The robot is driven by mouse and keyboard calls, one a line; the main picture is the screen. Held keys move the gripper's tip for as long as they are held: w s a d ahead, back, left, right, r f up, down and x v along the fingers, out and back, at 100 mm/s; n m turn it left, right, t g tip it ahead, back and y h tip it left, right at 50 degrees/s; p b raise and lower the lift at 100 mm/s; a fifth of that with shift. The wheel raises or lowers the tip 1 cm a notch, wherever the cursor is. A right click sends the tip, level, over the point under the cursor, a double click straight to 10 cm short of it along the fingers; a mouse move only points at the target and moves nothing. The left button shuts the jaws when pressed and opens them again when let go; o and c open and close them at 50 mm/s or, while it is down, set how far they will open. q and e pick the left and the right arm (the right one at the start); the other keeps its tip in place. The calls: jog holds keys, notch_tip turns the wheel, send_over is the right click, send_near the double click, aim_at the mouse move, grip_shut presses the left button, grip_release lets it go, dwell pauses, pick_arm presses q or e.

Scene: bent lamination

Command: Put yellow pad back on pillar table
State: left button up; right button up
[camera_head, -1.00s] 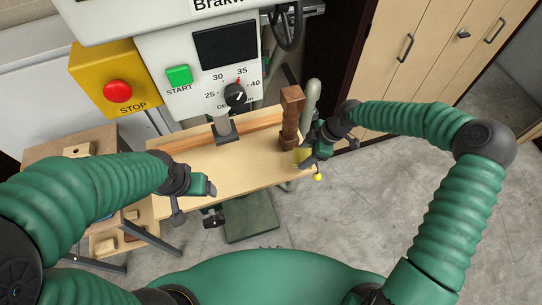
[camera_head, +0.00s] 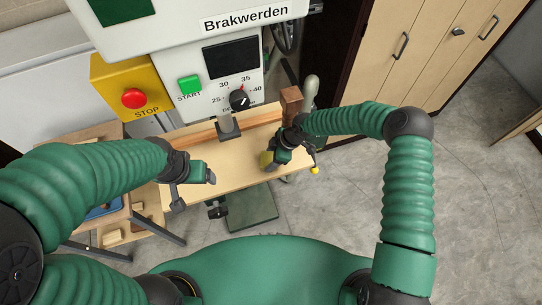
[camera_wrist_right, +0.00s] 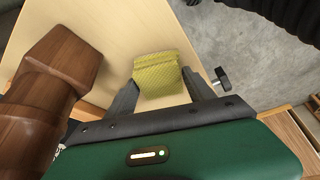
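The yellow pad (camera_head: 267,160) is a small textured block at the tip of my right gripper (camera_head: 273,157), over the light wooden table top. In the right wrist view the yellow pad (camera_wrist_right: 160,75) sits between the two dark fingers (camera_wrist_right: 162,95), and it has travelled with them, so the gripper looks shut on it. The brown wooden pillar (camera_head: 291,98) stands at the table's right end, partly hidden behind my right arm. It shows large at the left of the right wrist view (camera_wrist_right: 45,80). My left gripper (camera_head: 211,178) is over the table's left part, with its finger opening unclear.
The wooden table (camera_head: 225,170) has a bare front area between the grippers. A machine (camera_head: 215,35) with a start button, dial and red stop button (camera_head: 134,98) stands behind it. A clamp post (camera_head: 228,127) stands at the back. A yellow-tipped lever (camera_head: 315,170) sits beyond the right end.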

jog(key=shift+o, duration=1.1)
jog(key=shift+a, duration=0.15)
jog(key=shift+w+a, duration=0.15)
jog(key=shift+a, duration=0.25)
jog(key=d+b+v, duration=0.1)
jog(key=b+v, duration=0.4)
jog(key=v, duration=0.7)
pick_arm(q)
jog(key=f, duration=0.2)
jog(key=a+f, duration=0.1)
jog(key=f, duration=0.1)
jog(key=shift+f+p, duration=0.3)
pick_arm(e)
jog(key=s+d+r+m+h, duration=0.1)
jog(key=s+d+r+m, duration=0.1)
jog(key=s+d+m, duration=0.2)
jog(key=s+d+r+m+t+h, duration=0.1)
jog(key=s+d+r+m+h, duration=0.1)
jog(key=s+d+m, duration=0.3)
jog(key=s+d+r+m+t+h, duration=0.1)
jog(key=s+d+r+m, duration=0.2)
jog(key=s+m, duration=0.5)
jog(key=shift+s+d+r+h, duration=0.1)
jog(key=shift+d+h, duration=0.2)
jog(key=shift+d, duration=0.6)
